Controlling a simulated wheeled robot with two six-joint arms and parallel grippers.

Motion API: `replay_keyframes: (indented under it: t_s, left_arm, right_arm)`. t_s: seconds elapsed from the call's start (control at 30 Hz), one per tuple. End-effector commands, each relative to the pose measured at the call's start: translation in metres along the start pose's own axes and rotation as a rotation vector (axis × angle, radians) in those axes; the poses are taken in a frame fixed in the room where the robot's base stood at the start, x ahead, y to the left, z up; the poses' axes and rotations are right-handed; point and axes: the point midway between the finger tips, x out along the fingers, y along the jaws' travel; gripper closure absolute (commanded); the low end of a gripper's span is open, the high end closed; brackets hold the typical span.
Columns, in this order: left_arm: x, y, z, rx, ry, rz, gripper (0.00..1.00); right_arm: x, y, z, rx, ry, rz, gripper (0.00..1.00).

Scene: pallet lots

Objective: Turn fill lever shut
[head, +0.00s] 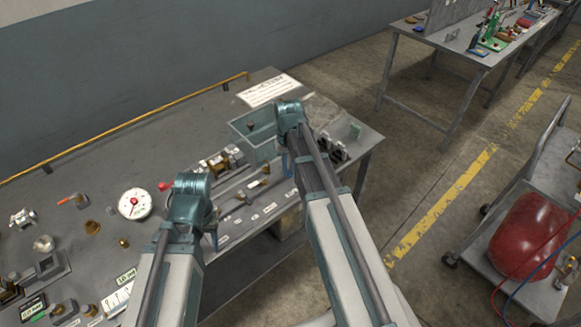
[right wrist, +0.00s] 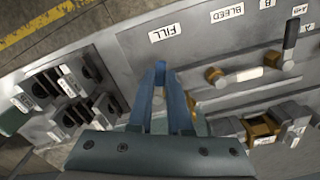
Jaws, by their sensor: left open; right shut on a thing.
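My right gripper (right wrist: 163,100) has its blue fingers closed at the panel just below the FILL label (right wrist: 167,33). It is shut on the fill lever, which is mostly hidden between the fingers. In the head view the right gripper (head: 286,164) is largely hidden behind its own wrist, at the workbench's right part. My left gripper (head: 214,238) is open, its fingers small and partly hidden below its wrist, over the bench's front strip of labels.
Beside the FILL label is the BLEED label (right wrist: 227,13), with a pale-handled valve (right wrist: 240,75) below it. A round gauge (head: 135,203) and several fittings lie on the bench (head: 120,155). A teal bin (head: 240,126) stands near the right gripper. A cart with a red tank (head: 530,235) stands right.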

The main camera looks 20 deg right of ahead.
Motion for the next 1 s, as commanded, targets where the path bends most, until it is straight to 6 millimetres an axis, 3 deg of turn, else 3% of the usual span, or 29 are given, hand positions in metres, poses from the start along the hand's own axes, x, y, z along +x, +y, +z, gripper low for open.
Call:
replay_keyframes:
  t_s: [1.0]
  left_arm:
    - [0.0, 0.0, 0.0, 0.0, 0.0, 0.0, 0.53]
  right_arm:
    - [0.0, -0.033, -0.017, 0.93, -0.001, 0.0, 1.0]
